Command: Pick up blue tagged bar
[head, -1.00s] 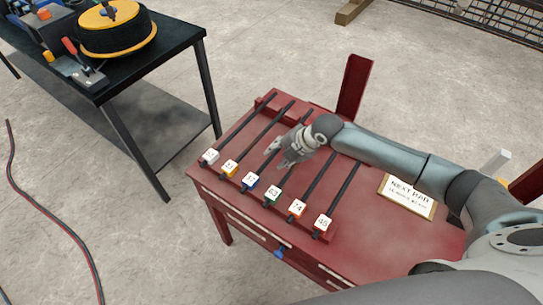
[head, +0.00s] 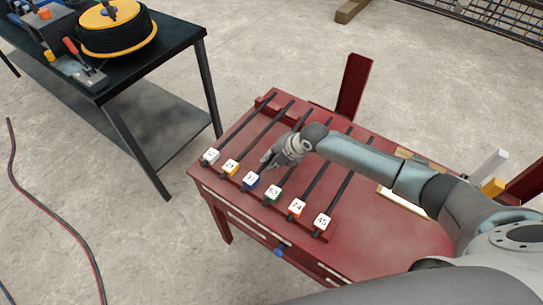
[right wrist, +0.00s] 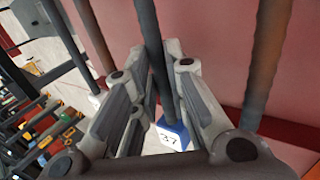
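The blue tagged bar is a dark rod with a blue block and a white label at its front end (head: 250,180). It lies on the red table among similar bars, its tag still in line with the others. In the right wrist view its tag reads 37 (right wrist: 173,134), and the rod runs between my fingers. My right gripper (head: 268,160) is over this bar, behind the tag. My left gripper is not in view.
Neighbouring bars with white, yellow, green, orange and red tags lie close on both sides on the red table (head: 385,235). A sign lies partly behind my right arm. A black workbench (head: 185,45) with a cable reel (head: 115,32) stands at the left.

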